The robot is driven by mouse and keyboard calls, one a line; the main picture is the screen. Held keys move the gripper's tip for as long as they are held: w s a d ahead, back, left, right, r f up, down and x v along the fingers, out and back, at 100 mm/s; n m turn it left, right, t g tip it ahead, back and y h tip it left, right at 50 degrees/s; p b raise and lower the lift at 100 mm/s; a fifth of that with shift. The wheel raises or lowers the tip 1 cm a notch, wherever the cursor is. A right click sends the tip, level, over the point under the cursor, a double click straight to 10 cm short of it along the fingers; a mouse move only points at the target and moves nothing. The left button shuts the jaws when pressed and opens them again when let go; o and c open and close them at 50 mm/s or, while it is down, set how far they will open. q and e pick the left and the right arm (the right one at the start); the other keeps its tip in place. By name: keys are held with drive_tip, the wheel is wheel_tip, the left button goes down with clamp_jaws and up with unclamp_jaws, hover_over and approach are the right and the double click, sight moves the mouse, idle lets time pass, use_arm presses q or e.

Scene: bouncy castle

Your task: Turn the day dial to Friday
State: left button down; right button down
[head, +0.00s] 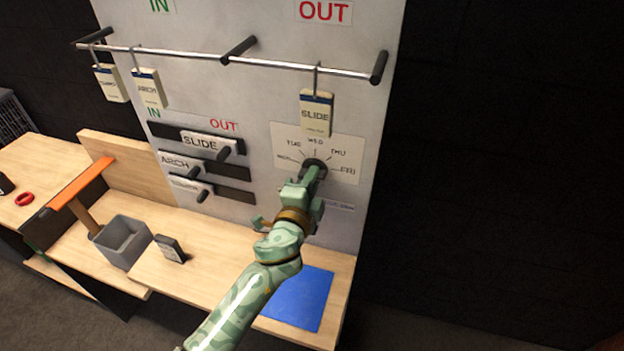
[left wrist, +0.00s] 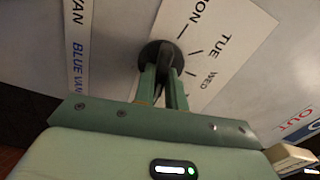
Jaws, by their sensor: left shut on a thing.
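The day dial is a dark round knob (head: 316,163) on a white card (head: 347,150) fixed to the upright grey board. The card has tick lines and day labels around the knob, with TUE, WED, THU and FRI readable in the head view; FRI (head: 348,170) is at the right. In the left wrist view the knob (left wrist: 152,50) sits between MON and WED labels. My left gripper (head: 308,180) is shut on the knob; its fingers also show in the left wrist view (left wrist: 162,85). The fingers cover much of the knob, so I cannot tell which day it points at.
A rail (head: 190,53) with hanging tags crosses the board; the SLIDE tag (head: 316,113) hangs just above the dial. Labelled sliders (head: 205,142) are left of it. Below, a wooden bench (head: 215,275) holds a grey bin (head: 122,243), a dark block (head: 171,249) and a blue mat (head: 298,299).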

use_arm(q)
drive_tip(key=shift+f, duration=0.1)
drive_tip(key=c, duration=1.4)
unclamp_jaws()
drive_tip(key=shift+c, duration=0.2)
drive_tip(key=shift+s, duration=0.1)
drive_tip(key=v, duration=1.6)
drive_tip(key=shift+s+a, duration=0.1)
